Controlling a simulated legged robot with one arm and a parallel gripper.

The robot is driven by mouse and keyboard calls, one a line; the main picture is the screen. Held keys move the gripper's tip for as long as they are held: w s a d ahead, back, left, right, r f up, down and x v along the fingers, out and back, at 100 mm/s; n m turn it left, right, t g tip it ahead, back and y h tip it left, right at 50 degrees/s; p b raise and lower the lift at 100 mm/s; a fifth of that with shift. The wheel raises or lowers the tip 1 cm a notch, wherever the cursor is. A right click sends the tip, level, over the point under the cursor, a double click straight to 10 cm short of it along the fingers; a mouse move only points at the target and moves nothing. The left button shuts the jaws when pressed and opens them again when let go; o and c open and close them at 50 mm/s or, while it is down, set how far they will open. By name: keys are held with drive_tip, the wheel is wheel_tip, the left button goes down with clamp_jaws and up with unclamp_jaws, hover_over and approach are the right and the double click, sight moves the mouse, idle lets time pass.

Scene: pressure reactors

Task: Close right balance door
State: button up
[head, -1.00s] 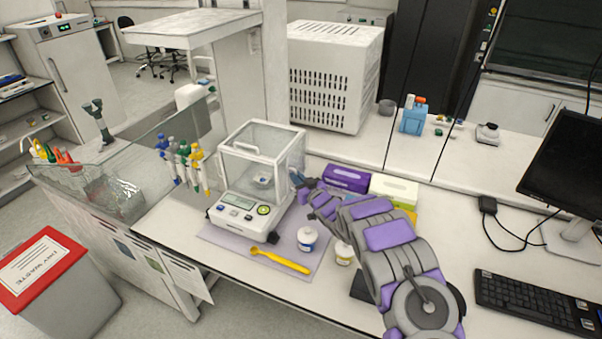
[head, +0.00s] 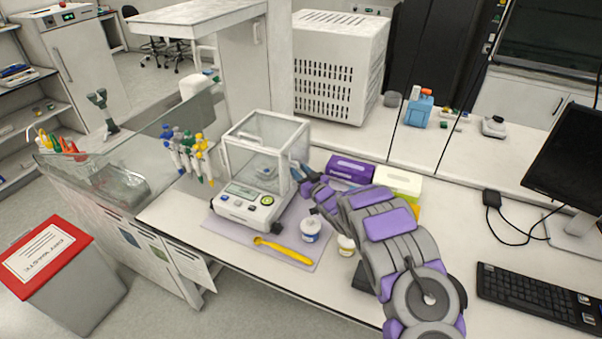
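The balance (head: 249,207) stands on a lilac mat. It has a clear glass draft shield (head: 250,150) with a pale frame, and its display and buttons face the front. Something small sits inside on the pan, too small to make out. My gripper (head: 300,172) is at the right side of the shield, low and towards its rear edge, beside the right door area. Whether it touches the door, and how far the door stands open, I cannot tell. The fingers are small and partly hidden by my wrist, so their opening is unclear.
A yellow spatula (head: 285,251) and a white jar (head: 311,230) lie on the mat (head: 240,236) in front. A second small jar (head: 346,245) stands close to my arm. Purple (head: 350,169) and green-white (head: 397,182) boxes sit just behind my wrist. Pipettes (head: 190,155) stand left of the balance.

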drive_tip(key=p+v, duration=0.1)
drive_tip(key=v, duration=1.6)
drive_tip(key=shift+d, duration=0.15)
drive_tip(key=shift+s, duration=0.1)
